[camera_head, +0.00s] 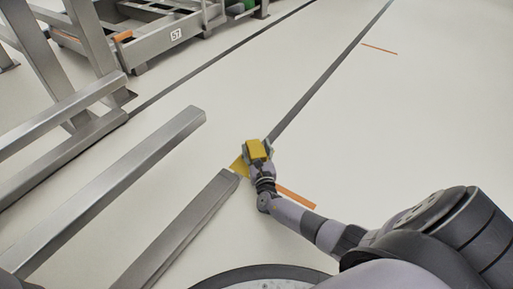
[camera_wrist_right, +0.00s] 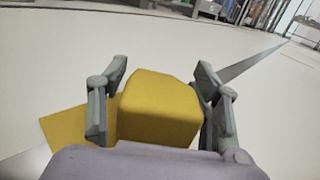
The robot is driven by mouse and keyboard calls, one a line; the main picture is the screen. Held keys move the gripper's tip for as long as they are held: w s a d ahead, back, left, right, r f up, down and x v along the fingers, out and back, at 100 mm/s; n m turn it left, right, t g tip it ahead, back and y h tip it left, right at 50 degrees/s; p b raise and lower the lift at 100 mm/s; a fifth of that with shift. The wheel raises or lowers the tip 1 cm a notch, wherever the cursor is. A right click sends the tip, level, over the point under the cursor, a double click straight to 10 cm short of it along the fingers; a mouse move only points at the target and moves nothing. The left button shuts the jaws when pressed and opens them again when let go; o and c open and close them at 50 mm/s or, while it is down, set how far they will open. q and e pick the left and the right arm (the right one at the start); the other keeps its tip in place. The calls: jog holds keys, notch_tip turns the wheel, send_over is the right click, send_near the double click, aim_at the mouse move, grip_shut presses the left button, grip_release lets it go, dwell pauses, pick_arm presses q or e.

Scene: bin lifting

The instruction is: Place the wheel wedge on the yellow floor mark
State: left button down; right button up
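The yellow wheel wedge (camera_head: 256,149) is between the fingers of my right gripper (camera_head: 258,156). In the right wrist view the wedge (camera_wrist_right: 160,108) fills the middle, with one finger of the gripper (camera_wrist_right: 160,88) close on each side. I cannot tell whether the fingers press on it. The yellow floor mark (camera_head: 238,167) shows partly, left of the wedge, and in the wrist view the mark (camera_wrist_right: 66,127) shows left of and behind the left finger. The wedge and gripper hide the rest. Whether the wedge touches the floor is unclear. My left gripper is not in view.
A metal beam (camera_head: 183,230) ends close by the mark's left side, and a second beam (camera_head: 120,190) lies further left. An orange floor strip (camera_head: 296,196) is right of my gripper. A metal frame (camera_head: 165,45) stands at the back left. The floor to the right is open.

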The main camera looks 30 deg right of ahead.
jog(key=shift+o, duration=0.5)
jog(key=shift+s+f, duration=0.1)
jog(key=shift+f, duration=0.55)
jog(key=shift+r, duration=0.2)
jog(key=shift+s+a+r, duration=0.1)
jog(key=shift+a+r, duration=0.05)
jog(key=shift+r, duration=0.05)
jog(key=p+v, duration=0.2)
jog(key=v, duration=0.1)
jog(key=p+v, duration=0.1)
jog(key=v, duration=0.3)
jog(key=p+v, duration=0.2)
jog(key=v, duration=0.1)
jog(key=shift+s+r+p, duration=0.2)
jog(key=shift+r+p, duration=0.1)
jog(key=shift+p, duration=0.05)
jog(key=shift+s+a, duration=0.25)
jog(key=shift+s, duration=0.3)
